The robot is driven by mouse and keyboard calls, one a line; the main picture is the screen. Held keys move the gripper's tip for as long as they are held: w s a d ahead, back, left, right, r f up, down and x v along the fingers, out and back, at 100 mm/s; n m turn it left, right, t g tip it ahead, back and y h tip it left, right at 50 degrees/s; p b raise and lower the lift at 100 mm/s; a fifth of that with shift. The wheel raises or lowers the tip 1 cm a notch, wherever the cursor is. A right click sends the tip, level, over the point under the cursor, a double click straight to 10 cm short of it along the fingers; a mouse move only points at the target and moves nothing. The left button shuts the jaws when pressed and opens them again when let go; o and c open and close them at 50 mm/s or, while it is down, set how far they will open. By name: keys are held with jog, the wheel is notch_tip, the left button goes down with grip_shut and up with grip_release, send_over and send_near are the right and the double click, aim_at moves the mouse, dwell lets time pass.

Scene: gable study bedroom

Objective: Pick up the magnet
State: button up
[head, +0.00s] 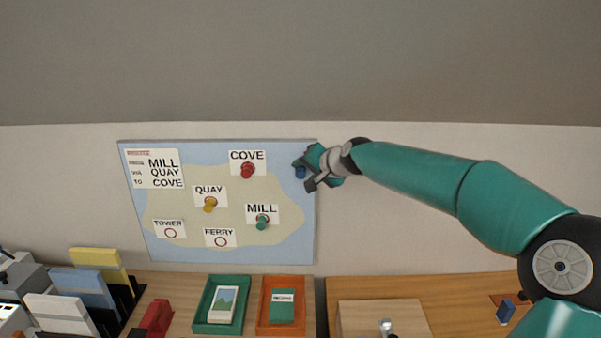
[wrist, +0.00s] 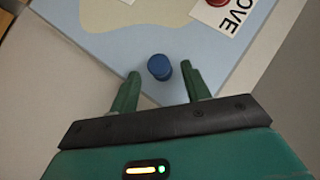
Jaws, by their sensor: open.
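A blue magnet (head: 300,173) sits on the upper right edge area of the map board (head: 134,215). In the wrist view the blue magnet (wrist: 159,67) is a short round peg on the pale blue border. My gripper (head: 307,174) is at the board's right edge, right beside the magnet. In the wrist view my gripper (wrist: 160,72) is open, with the magnet between its fingertips and a gap on each side. A red magnet (head: 247,170) is at COVE, a yellow magnet (head: 210,204) at QUAY and a green magnet (head: 262,222) at MILL.
TOWER and FERRY labels show empty rings. A white card (head: 151,169) lists MILL, QUAY, COVE. Below the board are a green tray (head: 201,325), an orange tray (head: 263,328), and folders (head: 90,290) at left. The wall right of the board is bare.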

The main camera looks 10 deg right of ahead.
jog(key=shift+x, duration=0.8)
jog(key=shift+r, duration=0.1)
jog(key=c, duration=0.8)
jog(key=shift+o, duration=0.2)
jog(key=shift+s, duration=0.1)
